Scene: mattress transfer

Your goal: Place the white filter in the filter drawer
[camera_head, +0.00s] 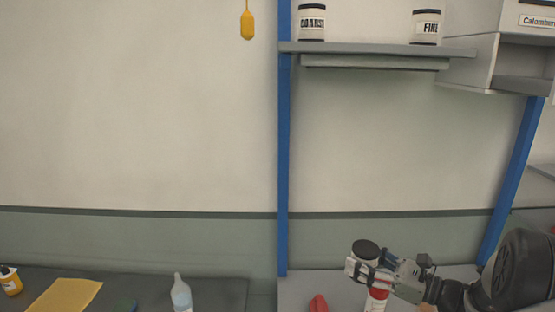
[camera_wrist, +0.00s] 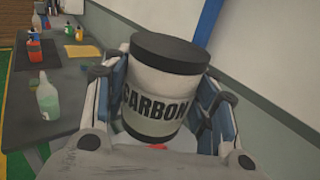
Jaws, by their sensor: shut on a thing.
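A white canister with a black lid (camera_head: 365,249) is in my gripper (camera_head: 368,272), at the lower right of the head view. In the wrist view the same canister (camera_wrist: 165,85) reads "CARBON" and is tilted a little. The fingers of my gripper (camera_wrist: 160,105) are shut on its sides. Two similar white, black-lidded canisters stand upright on the upper shelf: one labelled "COARSE" (camera_head: 312,23), partly readable, and one labelled "FINE" (camera_head: 427,27). I cannot identify a filter drawer for certain; a flat grey slab (camera_head: 375,63) hangs under the shelf.
The grey shelf (camera_head: 380,48) joins an open-fronted box (camera_head: 515,60) at the upper right. Blue posts (camera_head: 283,150) frame the bay. The wall area under the shelf is clear.

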